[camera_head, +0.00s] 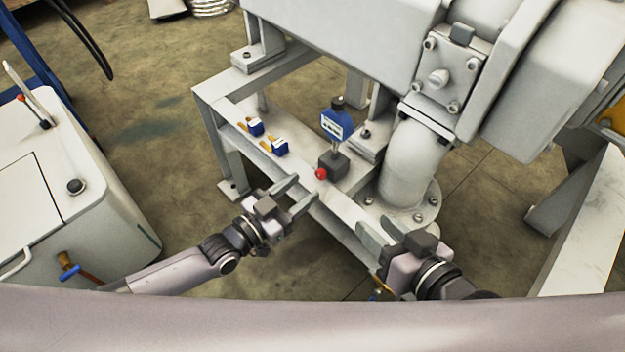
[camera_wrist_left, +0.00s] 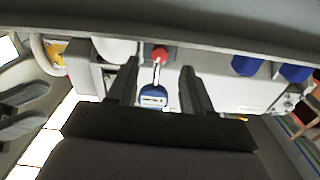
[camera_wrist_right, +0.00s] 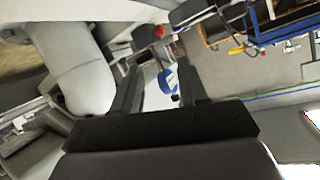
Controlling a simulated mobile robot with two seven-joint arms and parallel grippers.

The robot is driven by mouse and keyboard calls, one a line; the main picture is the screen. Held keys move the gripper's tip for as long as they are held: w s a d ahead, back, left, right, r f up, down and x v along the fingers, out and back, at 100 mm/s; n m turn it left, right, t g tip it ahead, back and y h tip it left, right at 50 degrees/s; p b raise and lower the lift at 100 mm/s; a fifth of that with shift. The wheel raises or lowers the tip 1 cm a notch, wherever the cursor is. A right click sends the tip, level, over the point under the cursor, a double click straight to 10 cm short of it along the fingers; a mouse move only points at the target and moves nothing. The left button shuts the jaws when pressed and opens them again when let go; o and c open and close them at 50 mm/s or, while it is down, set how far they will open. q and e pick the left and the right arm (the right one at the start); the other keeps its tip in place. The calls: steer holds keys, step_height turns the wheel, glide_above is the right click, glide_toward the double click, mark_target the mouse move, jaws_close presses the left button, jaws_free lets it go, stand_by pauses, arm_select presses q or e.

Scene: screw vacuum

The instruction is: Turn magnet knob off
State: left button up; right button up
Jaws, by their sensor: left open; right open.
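A red magnet knob (camera_head: 320,173) sits on the front of a dark magnetic base (camera_head: 333,164) on the light grey frame. A blue gauge (camera_head: 337,125) stands upright on a thin rod above the base. My left gripper (camera_head: 304,192) is open and empty, just left of and below the knob. In the left wrist view the knob (camera_wrist_left: 160,53) appears between and beyond the fingers, apart from them. My right gripper (camera_head: 374,222) is open and empty, lower right of the knob. The knob also shows in the right wrist view (camera_wrist_right: 158,31), beyond the fingers.
A large grey pump body (camera_head: 340,40) overhangs behind, and a pipe elbow (camera_head: 409,165) stands to the right. A white cabinet (camera_head: 60,180) is at left.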

mark_target(318, 176)
arm_select(q)
steer(key=b+x, duration=0.1)
steer(key=x, duration=0.2)
steer(key=shift+w+d+f, duration=0.1)
steer(key=shift+w+d, duration=0.1)
steer(key=shift+d, duration=0.05)
steer(key=shift+w+d, duration=0.2)
arm_select(e)
steer(key=shift+w+a+f+y, duration=0.15)
steer(key=shift+a+y, duration=0.15)
steer(key=shift+a, duration=0.25)
arm_select(q)
jaws_close()
